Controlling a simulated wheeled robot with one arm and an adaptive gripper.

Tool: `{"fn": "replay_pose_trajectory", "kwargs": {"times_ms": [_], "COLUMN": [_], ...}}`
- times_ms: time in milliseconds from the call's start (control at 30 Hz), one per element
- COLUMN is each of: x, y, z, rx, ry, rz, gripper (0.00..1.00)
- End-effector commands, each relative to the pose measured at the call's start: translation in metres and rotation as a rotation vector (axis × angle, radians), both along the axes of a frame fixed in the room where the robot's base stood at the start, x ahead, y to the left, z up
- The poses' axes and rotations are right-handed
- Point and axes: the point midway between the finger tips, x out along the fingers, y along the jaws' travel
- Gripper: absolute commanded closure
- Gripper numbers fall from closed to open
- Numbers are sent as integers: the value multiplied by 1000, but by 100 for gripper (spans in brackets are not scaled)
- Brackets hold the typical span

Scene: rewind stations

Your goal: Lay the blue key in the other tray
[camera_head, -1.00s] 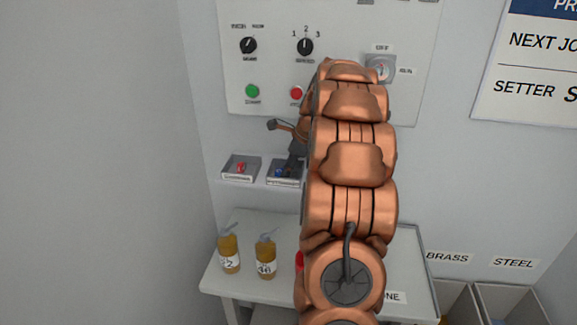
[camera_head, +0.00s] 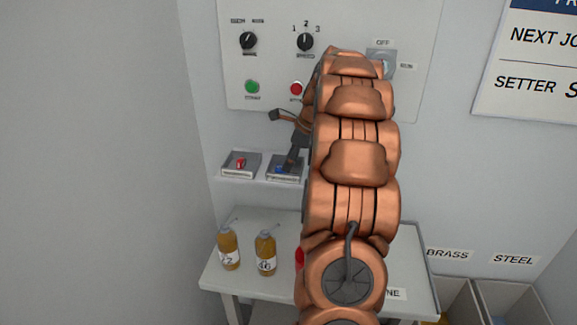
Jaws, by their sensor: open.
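Two small grey trays stand side by side on a narrow shelf below the control panel. The left tray (camera_head: 228,173) holds a red key (camera_head: 241,163). The right tray (camera_head: 272,177) holds a small blue thing, likely the blue key (camera_head: 280,169). My gripper (camera_head: 290,169) points down at the right tray, right by the blue key, and is open. Whether its fingers touch the key cannot be told. My copper arm hides part of the gripper and the area to the right.
The panel (camera_head: 270,65) above has dials, a green button (camera_head: 252,87) and a red button (camera_head: 296,88). Two amber bottles (camera_head: 228,249) (camera_head: 266,254) stand on the table (camera_head: 245,215) below. Bins (camera_head: 507,295) stand at the lower right.

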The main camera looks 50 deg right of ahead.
Motion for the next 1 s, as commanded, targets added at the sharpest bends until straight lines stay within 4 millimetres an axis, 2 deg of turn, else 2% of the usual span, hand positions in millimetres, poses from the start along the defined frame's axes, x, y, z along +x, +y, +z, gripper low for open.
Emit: {"fn": "replay_pose_trajectory", "kwargs": {"times_ms": [333,500,767,867,967,1000], "x": [-15,-19,-19,-18,-15,-15], "y": [-8,-9,-7,6,37,56], "z": [42,51,53,53,54,54], "rx": [-3,-2,-2,-13,-36,-51], "ry": [-3,-1,0,3,8,13], "rz": [-1,-1,8,55,170,240], "gripper": [50,50,50,50,50,50]}}
